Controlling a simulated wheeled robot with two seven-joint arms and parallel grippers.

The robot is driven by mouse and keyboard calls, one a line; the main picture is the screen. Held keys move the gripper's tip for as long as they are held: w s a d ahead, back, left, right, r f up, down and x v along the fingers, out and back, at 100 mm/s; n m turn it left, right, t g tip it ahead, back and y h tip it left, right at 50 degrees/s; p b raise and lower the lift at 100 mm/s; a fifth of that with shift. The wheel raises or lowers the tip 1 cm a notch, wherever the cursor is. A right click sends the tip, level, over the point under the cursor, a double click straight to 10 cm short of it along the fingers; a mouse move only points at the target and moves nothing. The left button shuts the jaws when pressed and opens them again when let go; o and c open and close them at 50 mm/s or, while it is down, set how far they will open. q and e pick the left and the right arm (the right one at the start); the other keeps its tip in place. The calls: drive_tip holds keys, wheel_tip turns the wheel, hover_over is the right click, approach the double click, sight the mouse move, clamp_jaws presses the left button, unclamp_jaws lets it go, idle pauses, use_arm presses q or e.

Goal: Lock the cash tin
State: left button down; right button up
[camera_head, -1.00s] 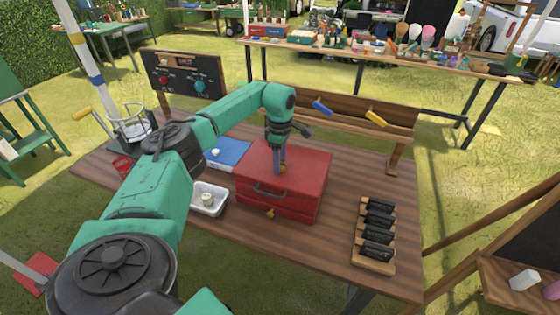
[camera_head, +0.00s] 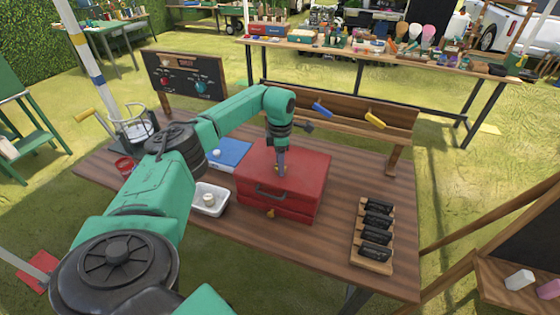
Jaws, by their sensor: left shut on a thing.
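The red cash tin (camera_head: 305,178) sits on the wooden table, its lid down. It has a dark handle (camera_head: 271,193) on its front. A small yellow piece (camera_head: 270,213) shows low on the front; I cannot tell whether it is a latch or a key. My left gripper (camera_head: 281,170) points down over the middle of the lid, fingers close together. It is shut on a small brass-coloured thing at the fingertips, mostly hidden. I cannot tell whether that thing fits into the lid. My right gripper is not in view.
A white tray (camera_head: 221,207) with a small pale object stands left of the tin, with a blue mat (camera_head: 232,152) behind it. A wooden rack (camera_head: 374,262) with several black pieces stands to the right. A wooden rail (camera_head: 345,135) runs behind. The table's front (camera_head: 310,243) is clear.

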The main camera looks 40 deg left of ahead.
use_arm(q)
drive_tip(key=n+p, duration=0.1)
drive_tip(key=n, duration=0.5)
drive_tip(key=shift+r+n+p, duration=0.15)
drive_tip(key=shift+n+p, duration=0.15)
drive_tip(key=n+p, duration=0.1)
drive_tip(key=n, duration=0.4)
drive_tip(key=shift+w+n, duration=0.1)
drive_tip(key=shift+n, duration=0.3)
drive_tip(key=shift+c, duration=1.6)
unclamp_jaws()
wheel_tip(320, 180, up, 14)
drive_tip(key=b, duration=0.3)
drive_tip(key=shift+r, duration=0.15)
